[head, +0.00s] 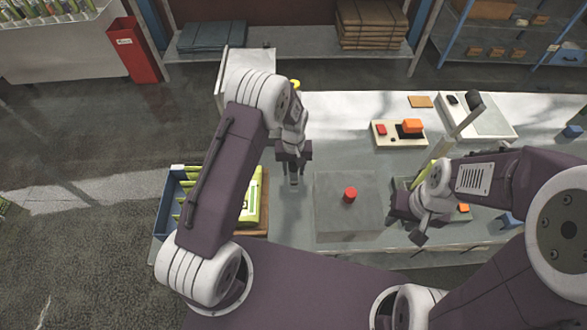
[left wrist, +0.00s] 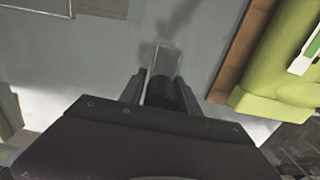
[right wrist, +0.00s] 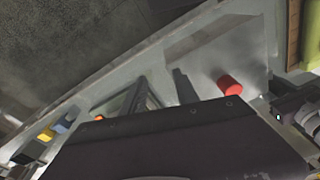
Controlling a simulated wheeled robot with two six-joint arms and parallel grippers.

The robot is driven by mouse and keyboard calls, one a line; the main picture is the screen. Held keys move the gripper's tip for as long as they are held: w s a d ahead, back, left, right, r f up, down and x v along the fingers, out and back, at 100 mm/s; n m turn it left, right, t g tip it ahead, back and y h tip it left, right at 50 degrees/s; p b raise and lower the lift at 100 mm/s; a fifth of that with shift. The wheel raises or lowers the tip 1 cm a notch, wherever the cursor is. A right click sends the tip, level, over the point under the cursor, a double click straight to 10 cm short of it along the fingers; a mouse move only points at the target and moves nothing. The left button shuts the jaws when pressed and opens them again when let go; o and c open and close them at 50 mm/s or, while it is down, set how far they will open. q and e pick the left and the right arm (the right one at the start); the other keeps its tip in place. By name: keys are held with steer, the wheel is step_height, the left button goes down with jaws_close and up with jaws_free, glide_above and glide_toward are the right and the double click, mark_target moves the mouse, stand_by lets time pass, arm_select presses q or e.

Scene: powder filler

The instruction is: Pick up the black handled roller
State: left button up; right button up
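The black handled roller shows in the left wrist view as a dark handle (left wrist: 166,92) with a pale grey, flat-looking end beyond it. My left gripper (left wrist: 160,88) has its fingers on both sides of the dark handle and appears closed on it. In the head view the left gripper (head: 294,158) points down over the table, with the roller's grey end (head: 294,179) below the fingers. A shadow lies on the table near it. My right gripper (head: 419,232) is at the right. In the right wrist view its fingers (right wrist: 160,88) stand apart with nothing between them.
A grey square plate (head: 335,222) with a red knob (head: 350,194) lies between the grippers. A green bag (head: 252,205) and a blue box (head: 170,207) of green packets are at left. A tray (head: 378,140) with red and orange items sits at the back. Bare table lies behind the plate.

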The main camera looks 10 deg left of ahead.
arm_select(q)
steer(key=shift+s+r, duration=0.1)
jaws_close()
steer(key=shift+r, duration=0.1)
step_height(320, 180, up, 10)
steer(key=shift+f+b, duration=0.25)
steer(key=shift+b, duration=0.6)
steer(key=shift+r, duration=0.15)
steer(key=shift+c, duration=2.2)
jaws_free()
jaws_close()
steer(key=shift+n, duration=0.3)
